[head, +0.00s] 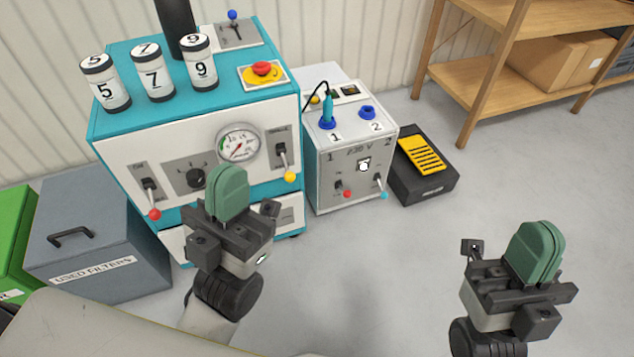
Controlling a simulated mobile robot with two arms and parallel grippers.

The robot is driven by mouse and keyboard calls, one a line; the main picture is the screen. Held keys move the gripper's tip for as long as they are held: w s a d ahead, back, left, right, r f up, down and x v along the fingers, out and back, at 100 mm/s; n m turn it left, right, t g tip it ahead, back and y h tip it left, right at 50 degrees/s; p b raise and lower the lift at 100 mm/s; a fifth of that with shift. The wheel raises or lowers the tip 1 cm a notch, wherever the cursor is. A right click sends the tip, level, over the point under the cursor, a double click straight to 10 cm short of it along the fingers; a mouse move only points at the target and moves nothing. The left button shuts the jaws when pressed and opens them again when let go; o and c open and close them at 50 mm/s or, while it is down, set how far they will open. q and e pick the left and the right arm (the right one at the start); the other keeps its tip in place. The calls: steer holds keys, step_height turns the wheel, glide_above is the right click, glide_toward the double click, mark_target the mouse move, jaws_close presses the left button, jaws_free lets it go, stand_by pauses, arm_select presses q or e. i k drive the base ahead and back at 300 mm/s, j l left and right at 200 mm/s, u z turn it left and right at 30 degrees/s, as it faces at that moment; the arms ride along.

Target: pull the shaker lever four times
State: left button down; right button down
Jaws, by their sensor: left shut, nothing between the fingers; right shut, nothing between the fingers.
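A teal and white machine (123,147) stands at the left and has several levers. A lever with a yellow ball (289,176) hangs down on the right of its front panel. A lever with a red ball (154,214) hangs down on the left. A blue-ball lever (232,16) stands on top at the back. The labels are too small to read surely, so I cannot tell which is the shaker lever. My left gripper (228,190) is shut and empty, in front of the panel below the gauge. My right gripper (535,250) is shut and empty over the floor at right.
The machine carries a pressure gauge (239,145), a red stop button (262,69) and numbered canisters (153,75). A white socket box (350,160) and a black box with a yellow pedal (421,155) stand beside it. A grey used-filters bin (100,235) is at left. Floor is clear at right.

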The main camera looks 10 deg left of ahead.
mark_target(289, 176)
steer(key=i+l, duration=0.1)
steer(key=l, duration=0.3)
steer(key=i+l, duration=0.15)
steer(key=l, duration=0.25)
steer(key=u, duration=2.2)
